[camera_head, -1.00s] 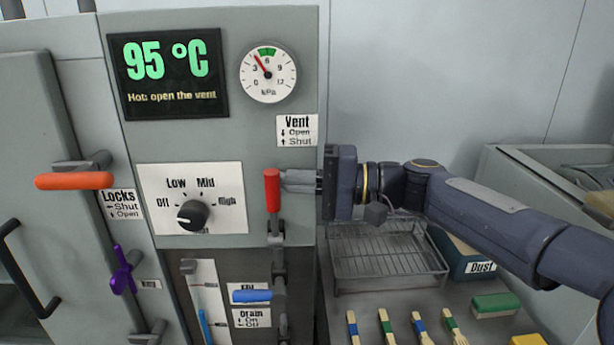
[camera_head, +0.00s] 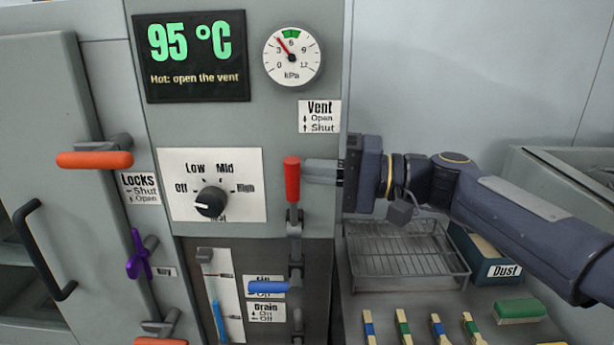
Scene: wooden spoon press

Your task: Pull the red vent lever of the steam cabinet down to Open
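The red vent lever (camera_head: 292,179) stands upright on the right side of the steam cabinet (camera_head: 245,130), below the Vent label (camera_head: 319,117), which marks Open with a down arrow and Shut with an up arrow. My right gripper (camera_head: 308,171) comes in from the right with its fingers at the red handle. The fingers overlap edge-on, so I cannot tell whether they grip the handle or only touch it. The display (camera_head: 194,55) reads 95 °C and "Hot: open the vent". The gauge (camera_head: 292,56) needle points between 3 and 6. My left gripper is out of view.
A blue drain lever (camera_head: 267,287) sticks out below the red lever. The dial (camera_head: 210,201) is to the left, with orange lock handles (camera_head: 95,160) further left. A wire rack (camera_head: 408,255), a Dust box (camera_head: 485,254) and several colour-banded sticks (camera_head: 439,328) lie below my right arm.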

